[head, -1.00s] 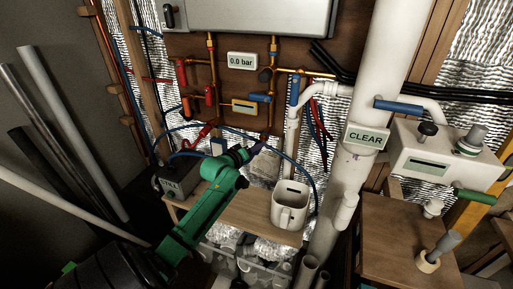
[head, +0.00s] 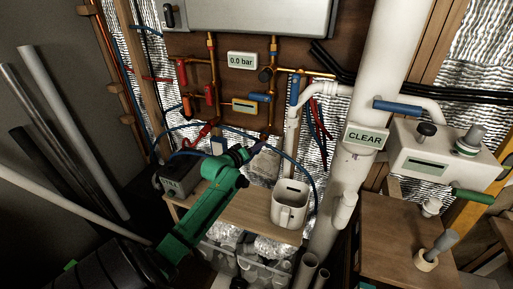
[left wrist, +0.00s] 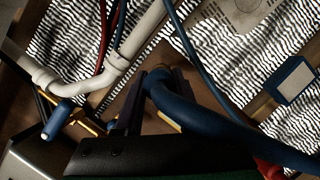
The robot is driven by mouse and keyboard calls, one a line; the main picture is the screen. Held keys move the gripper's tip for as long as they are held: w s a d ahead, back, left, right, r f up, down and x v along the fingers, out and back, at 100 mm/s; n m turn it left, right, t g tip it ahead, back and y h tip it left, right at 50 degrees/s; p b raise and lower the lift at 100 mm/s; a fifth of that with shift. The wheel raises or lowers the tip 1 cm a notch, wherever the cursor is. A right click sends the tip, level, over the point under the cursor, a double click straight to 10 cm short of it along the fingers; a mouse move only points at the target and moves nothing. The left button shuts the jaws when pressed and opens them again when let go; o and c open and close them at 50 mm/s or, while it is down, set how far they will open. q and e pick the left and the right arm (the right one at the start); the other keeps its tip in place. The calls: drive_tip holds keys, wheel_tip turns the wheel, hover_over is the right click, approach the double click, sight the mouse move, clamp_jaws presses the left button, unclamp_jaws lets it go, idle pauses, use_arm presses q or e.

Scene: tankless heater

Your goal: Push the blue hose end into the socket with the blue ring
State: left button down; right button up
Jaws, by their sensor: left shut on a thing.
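My left gripper (head: 259,147) reaches in from the lower left on a green arm, below the copper pipes on the wall board. In the left wrist view its two dark fingers (left wrist: 157,98) are shut on the blue hose (left wrist: 205,120), close to its rounded end (left wrist: 158,80). The hose curves away to the right there. In the head view the blue hose (head: 303,172) loops behind the gripper and down past the white jug. My right gripper is not in view.
Copper pipes with red, orange and blue handles (head: 260,97) run above the gripper. A white pipe (head: 293,125) stands just to its right. A white jug (head: 290,205) sits on the wooden shelf (head: 230,205) below. A grey box (head: 180,178) stands at left.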

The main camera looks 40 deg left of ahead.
sight(260, 140)
use_arm(q)
drive_tip(key=shift+w, duration=0.15)
drive_tip(key=shift+w+a, duration=0.15)
drive_tip(key=shift+w, duration=0.2)
drive_tip(key=shift+w+a+b, duration=0.2)
drive_tip(key=shift+w+b, duration=0.25)
drive_tip(key=shift+w, duration=0.15)
drive_tip(key=shift+w+a+b, duration=0.2)
drive_tip(key=shift+w+b, duration=0.25)
drive_tip(key=shift+w, duration=0.1)
drive_tip(key=shift+c, duration=2.2)
unclamp_jaws()
drive_tip(key=b+v, duration=0.1)
drive_tip(key=v, duration=1.3)
drive_tip(key=shift+s+r, duration=0.2)
drive_tip(key=shift+s, duration=0.05)
